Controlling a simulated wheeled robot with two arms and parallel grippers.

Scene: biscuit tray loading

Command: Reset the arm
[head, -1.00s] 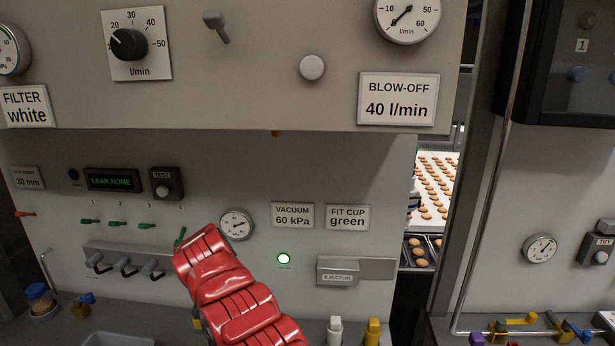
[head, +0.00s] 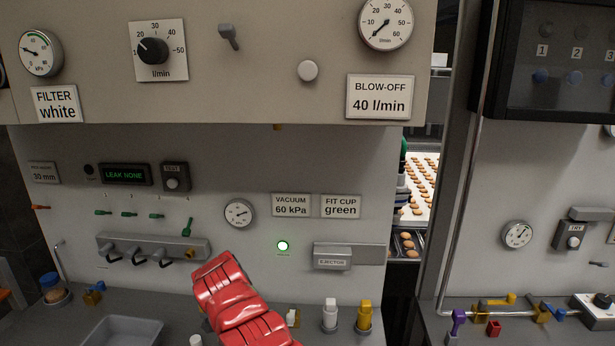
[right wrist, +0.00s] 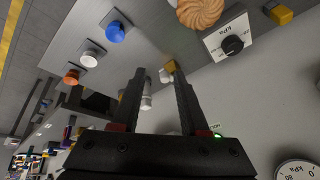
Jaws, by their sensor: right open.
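My right gripper (right wrist: 158,75) shows in the right wrist view with its two dark fingers apart. No object is clearly held between them; a pale cylinder (right wrist: 147,97) and a small yellow piece (right wrist: 172,67) appear in the gap, at a depth I cannot tell. A red arm link of mine (head: 240,305) rises from the bottom of the head view in front of the panel. No gripper fingers show in the head view. My left gripper is not in view.
The grey panel (head: 240,165) bears a lit green lamp (head: 283,246) and an ejector block (head: 332,257). A grey bin (head: 122,332), a white bottle (head: 330,314) and a yellow bottle (head: 364,315) stand on the bench. A round ridged biscuit (right wrist: 200,11) shows in the right wrist view.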

